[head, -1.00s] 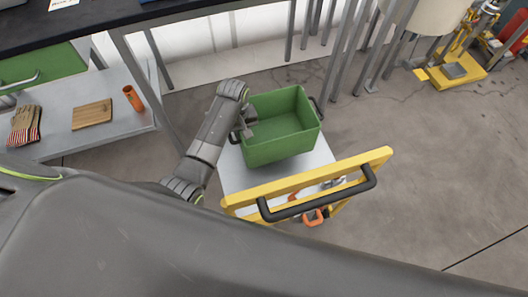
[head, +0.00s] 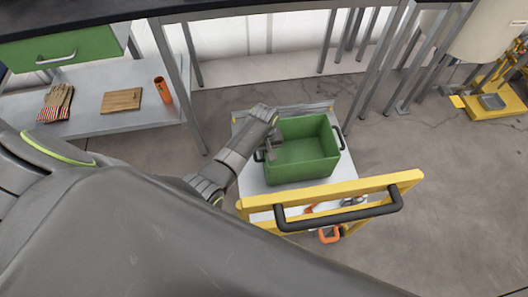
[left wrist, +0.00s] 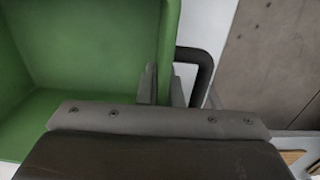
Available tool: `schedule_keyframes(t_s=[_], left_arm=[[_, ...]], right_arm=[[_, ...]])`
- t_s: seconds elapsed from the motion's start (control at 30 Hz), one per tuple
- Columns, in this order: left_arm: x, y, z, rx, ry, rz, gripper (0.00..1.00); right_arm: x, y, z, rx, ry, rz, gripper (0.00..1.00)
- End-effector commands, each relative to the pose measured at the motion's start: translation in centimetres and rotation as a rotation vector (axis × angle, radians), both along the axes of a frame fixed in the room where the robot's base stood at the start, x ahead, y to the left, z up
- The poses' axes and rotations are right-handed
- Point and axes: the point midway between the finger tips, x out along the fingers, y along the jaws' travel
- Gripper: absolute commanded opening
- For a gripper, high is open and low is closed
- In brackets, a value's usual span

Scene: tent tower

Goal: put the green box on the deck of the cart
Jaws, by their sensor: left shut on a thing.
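The green box (head: 306,167) is open-topped and upright, over the deck (head: 252,182) of the cart. It appears to rest on the deck, but its underside is hidden, so I cannot tell whether a small gap is left. My left gripper (head: 271,150) is shut on the box's left wall, beside a black handle. In the left wrist view the fingers (left wrist: 163,88) straddle the rim of the green wall (left wrist: 85,50), next to the black handle (left wrist: 205,72). My right gripper is not in view.
The cart's yellow push frame (head: 405,181) with a black handle (head: 340,216) stands at the near side, with an orange clamp-like thing (head: 329,235) below it. A workbench with a lower shelf (head: 95,122) holds gloves (head: 56,103), a wooden board (head: 122,100) and an orange cup (head: 163,90).

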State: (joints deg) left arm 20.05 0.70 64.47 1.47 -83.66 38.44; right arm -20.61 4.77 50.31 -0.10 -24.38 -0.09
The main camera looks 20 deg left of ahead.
Motion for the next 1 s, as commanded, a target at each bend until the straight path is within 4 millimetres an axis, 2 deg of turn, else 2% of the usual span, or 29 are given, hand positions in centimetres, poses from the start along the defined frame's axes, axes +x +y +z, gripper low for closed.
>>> schedule_keyframes(t_s=[0.13,0.17,0.3,0.6,0.77,1.0], left_arm=[[0.2,-0.1,-0.2,-0.002,-0.004,-0.001,0.00],[0.0,0.0,-0.3,0.000,0.001,0.000,0.09],[0.0,0.0,-0.2,0.000,0.001,0.000,0.27],[0.0,0.0,0.1,0.001,0.001,0.000,0.27],[0.0,0.0,2.3,0.001,-0.001,0.000,0.27],[0.0,0.0,7.6,0.000,-0.002,0.000,0.27]], right_arm=[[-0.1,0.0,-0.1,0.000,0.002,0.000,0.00],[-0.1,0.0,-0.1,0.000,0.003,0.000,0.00],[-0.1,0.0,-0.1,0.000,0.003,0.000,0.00],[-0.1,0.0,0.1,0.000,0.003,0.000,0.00],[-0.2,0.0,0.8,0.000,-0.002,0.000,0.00],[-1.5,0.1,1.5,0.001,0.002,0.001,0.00]])
